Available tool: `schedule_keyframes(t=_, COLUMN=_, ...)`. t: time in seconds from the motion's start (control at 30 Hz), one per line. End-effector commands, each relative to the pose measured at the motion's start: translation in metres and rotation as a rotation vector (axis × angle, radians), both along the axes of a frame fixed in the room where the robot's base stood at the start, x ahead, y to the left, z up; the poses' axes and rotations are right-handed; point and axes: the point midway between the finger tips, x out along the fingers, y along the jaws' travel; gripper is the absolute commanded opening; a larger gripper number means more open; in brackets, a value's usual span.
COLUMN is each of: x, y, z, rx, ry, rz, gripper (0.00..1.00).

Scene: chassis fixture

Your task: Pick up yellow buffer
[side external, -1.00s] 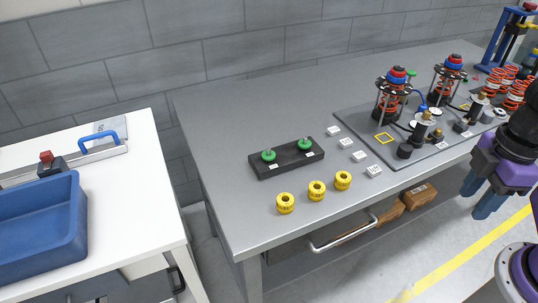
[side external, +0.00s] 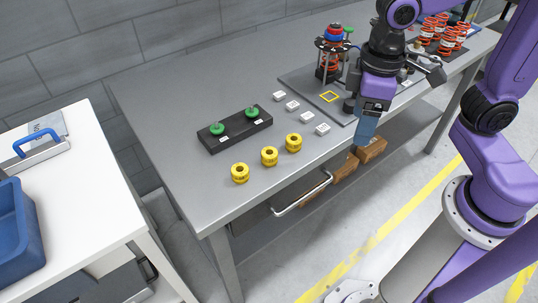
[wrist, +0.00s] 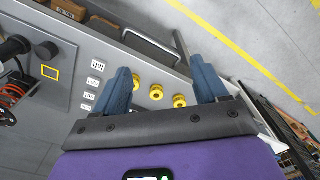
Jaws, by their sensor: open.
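Three yellow buffers stand in a row near the front edge of the grey table: a left one (side external: 240,173), a middle one (side external: 269,156) and a right one (side external: 293,142).
A black block with two green-topped parts (side external: 235,128) lies behind the buffers. Several small white labelled blocks (side external: 307,118) lie between the buffers and the grey plate (side external: 300,82) with spring assemblies. A drawer handle (side external: 303,195) juts below the table's front edge.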

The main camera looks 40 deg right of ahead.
Motion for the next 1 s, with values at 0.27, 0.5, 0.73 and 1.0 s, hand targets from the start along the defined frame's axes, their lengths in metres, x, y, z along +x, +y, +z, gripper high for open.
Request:
schedule_keyframes(t=0.27, x=0.075, y=0.048, z=0.008, rx=-0.006, ry=0.008, rz=-0.311, gripper=0.73)
schedule_keyframes(t=0.5, x=0.133, y=0.077, z=0.009, rx=-0.011, ry=0.014, rz=-0.566, gripper=0.73)
schedule_keyframes(t=0.73, x=0.165, y=0.089, z=0.008, rx=-0.012, ry=0.016, rz=-0.715, gripper=0.73)
schedule_keyframes(t=1.0, x=0.170, y=0.089, z=-0.015, rx=-0.017, ry=0.020, rz=-0.742, gripper=0.73)
